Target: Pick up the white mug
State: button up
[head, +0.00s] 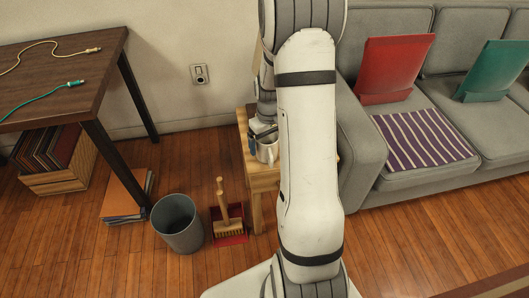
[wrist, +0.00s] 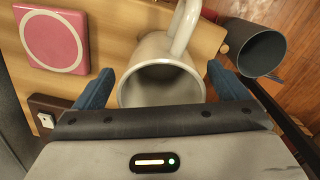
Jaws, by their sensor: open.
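The white mug (head: 267,153) stands on a small wooden side table (head: 262,180), partly hidden by my arm in the head view. In the wrist view the mug (wrist: 160,50) lies between the two blue fingers of my gripper (wrist: 160,76), its open mouth facing the camera and its handle pointing to the top of the picture. My gripper is open, one finger on each side of the mug, with a narrow gap showing beside each. In the head view my gripper (head: 262,131) is at the mug, its fingers mostly hard to make out.
On the side table are a pink square with a pale ring (wrist: 52,38) and a dark brown block (wrist: 48,110). A grey bin (head: 178,224) and a red dustpan with brush (head: 229,222) stand on the floor left of it. The grey sofa (head: 365,145) is close on the right.

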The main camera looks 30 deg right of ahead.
jog(key=shift+f, duration=0.2)
jog(key=c, duration=1.2)
